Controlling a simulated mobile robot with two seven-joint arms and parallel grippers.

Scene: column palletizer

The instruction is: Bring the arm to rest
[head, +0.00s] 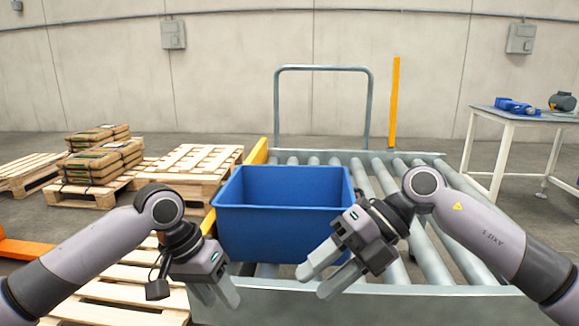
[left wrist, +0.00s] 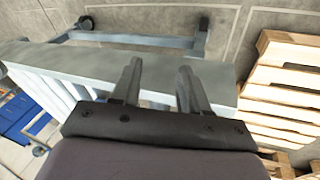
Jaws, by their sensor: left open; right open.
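My left gripper (head: 215,292) is open and empty in the head view, low in front of the blue bin's left side. It also shows in the left wrist view (left wrist: 158,72), fingers apart with nothing between them, over the edge of the conveyor frame. My right gripper (head: 322,281) is open and empty, in front of the bin's right side, with its fingers pointing down and left. The blue bin (head: 270,232) stands upright on the roller conveyor (head: 440,245) and looks empty. I cannot tell whether the right gripper touches the bin.
Wooden pallets (head: 195,160) lie on the floor at left, one bearing stacked brown sacks (head: 92,165). A yellow post (head: 394,105) and a metal rail (head: 323,68) rise behind the conveyor. A table (head: 530,115) with blue tools stands at right. Floor shows between the pallets and wall.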

